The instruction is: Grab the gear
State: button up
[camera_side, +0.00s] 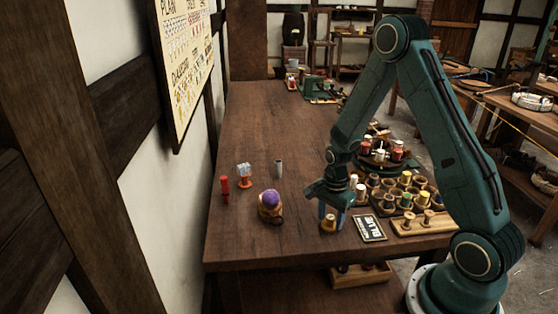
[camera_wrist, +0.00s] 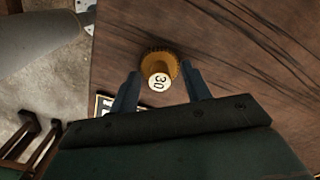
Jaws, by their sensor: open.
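The gear (camera_wrist: 158,69) is a brass-coloured toothed wheel with a raised hub, marked "30" on its pale top. It stands on the wooden table, and it also shows in the side view (camera_side: 328,223). My gripper (camera_wrist: 163,82) is open, with one finger on each side of the gear's near part. In the side view my gripper (camera_side: 332,211) points down over the gear, its fingers close to the table. I cannot tell whether either finger touches the gear.
A dark sign (camera_side: 369,228) lies just right of the gear. Beyond it are a peg board (camera_side: 420,223) and a tray of spools (camera_side: 402,193). To the left stand a purple-topped object (camera_side: 270,205), a red item (camera_side: 225,189) and a grey cylinder (camera_side: 279,169). The table's middle is clear.

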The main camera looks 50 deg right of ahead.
aim_at(331, 216)
dwell(0.5)
grip_shut()
jog(key=shift+r, duration=0.1)
notch_tip(331, 216, up, 20)
dwell(0.9)
dwell(0.5)
